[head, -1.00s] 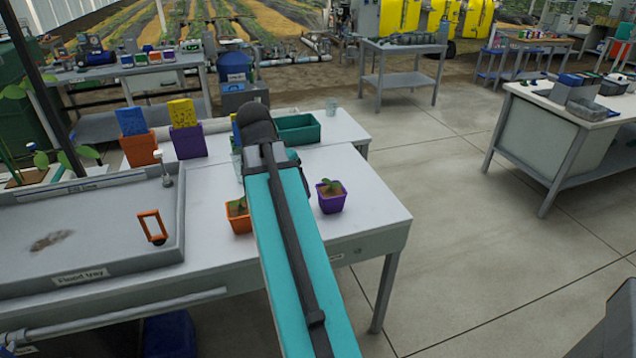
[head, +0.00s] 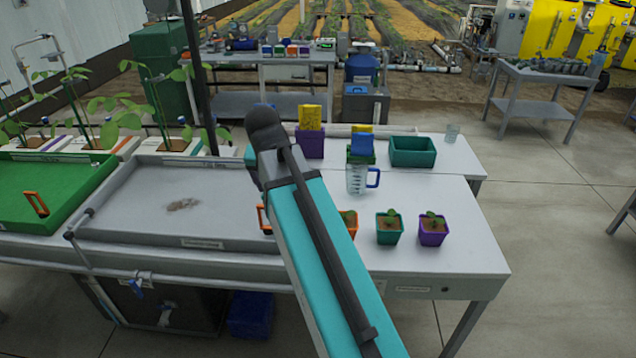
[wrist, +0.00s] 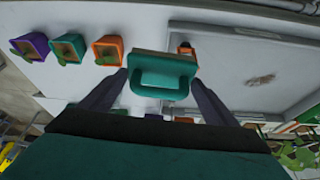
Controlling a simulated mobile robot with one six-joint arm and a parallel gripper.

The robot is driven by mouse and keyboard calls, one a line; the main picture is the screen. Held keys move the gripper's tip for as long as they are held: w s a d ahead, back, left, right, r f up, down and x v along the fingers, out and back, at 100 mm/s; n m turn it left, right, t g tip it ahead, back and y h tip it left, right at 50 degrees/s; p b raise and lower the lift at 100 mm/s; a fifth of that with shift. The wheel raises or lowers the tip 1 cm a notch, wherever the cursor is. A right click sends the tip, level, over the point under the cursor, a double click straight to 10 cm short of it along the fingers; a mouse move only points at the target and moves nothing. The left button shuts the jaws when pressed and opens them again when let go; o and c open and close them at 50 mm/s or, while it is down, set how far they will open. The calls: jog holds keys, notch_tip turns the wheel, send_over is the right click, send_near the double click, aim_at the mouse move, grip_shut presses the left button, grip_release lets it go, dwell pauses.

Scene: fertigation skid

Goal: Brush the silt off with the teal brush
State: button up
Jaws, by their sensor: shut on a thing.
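In the wrist view, my gripper (wrist: 155,88) is shut on the teal brush (wrist: 165,78), its looped handle between the two fingers. The brush appears near the right edge of the flood tray (wrist: 225,42). In the head view, my arm hides the gripper and brush. The grey flood tray (head: 120,232) lies on the left of the bench. A brown silt patch (head: 183,204) lies on its floor, left of my arm; it also shows in the wrist view (wrist: 260,80), to the right of the brush and apart from it.
An orange-handled item (head: 263,218) at the tray's right side is partly behind my arm. Potted seedlings stand right of the arm: orange (head: 350,225), teal (head: 389,230), purple (head: 432,233). A clear jug (head: 358,180) and a teal bin (head: 412,152) stand behind. A green tray (head: 45,205) is far left.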

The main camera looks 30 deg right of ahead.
jog(key=w+a+r+n+t+y+p, duration=0.1)
jog(key=w+a+r+n+y+p, duration=0.1)
jog(key=a+n, duration=0.5)
jog(key=shift+w+a+r+y, duration=0.3)
jog(key=shift+w+a+r, duration=0.6)
jog(key=shift+a, duration=1.1)
jog(key=shift+w+f, duration=0.2)
jog(key=shift+f, duration=0.1)
